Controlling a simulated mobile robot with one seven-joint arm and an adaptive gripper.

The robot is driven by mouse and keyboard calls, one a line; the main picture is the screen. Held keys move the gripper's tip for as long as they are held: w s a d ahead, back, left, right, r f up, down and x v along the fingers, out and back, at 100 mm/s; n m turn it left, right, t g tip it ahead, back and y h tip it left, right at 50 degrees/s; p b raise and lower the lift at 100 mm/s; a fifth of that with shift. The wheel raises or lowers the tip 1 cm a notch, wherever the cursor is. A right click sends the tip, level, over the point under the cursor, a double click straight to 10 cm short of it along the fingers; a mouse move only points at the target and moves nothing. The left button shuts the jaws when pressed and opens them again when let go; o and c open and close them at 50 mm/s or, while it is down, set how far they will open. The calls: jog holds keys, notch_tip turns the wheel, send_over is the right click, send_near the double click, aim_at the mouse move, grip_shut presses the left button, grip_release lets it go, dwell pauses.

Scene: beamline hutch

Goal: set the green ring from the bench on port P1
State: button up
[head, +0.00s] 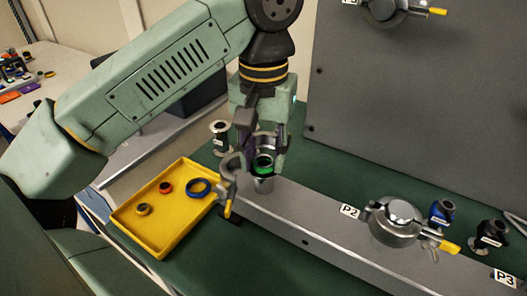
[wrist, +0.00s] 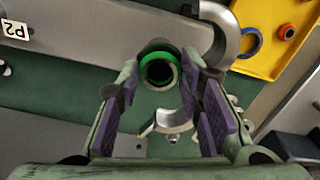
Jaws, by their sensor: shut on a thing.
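The green ring (head: 262,172) is between the fingers of my gripper (head: 262,158), which is shut on it. In the wrist view the ring (wrist: 158,70) shows a dark centre between the purple finger pads. Directly below it in the head view is a grey metal port stub (head: 263,185) near the left end of the long grey beam. I cannot tell whether ring and stub touch. An open clamp (head: 228,172) with a yellow handle hangs beside this port; its curved halves show in the wrist view (wrist: 176,120). No P1 label is visible at this port.
Port P2 (head: 398,218) has a closed clamp. Small fittings (head: 441,212) stand behind the beam. A grey upright panel (head: 410,110) rises behind.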

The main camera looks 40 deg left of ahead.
jog(key=o, duration=0.9)
jog(key=shift+a, duration=0.1)
jog(key=shift+r, duration=0.35)
notch_tip(320, 180, up, 7)
jog(key=shift+r, duration=0.2)
dwell(0.5)
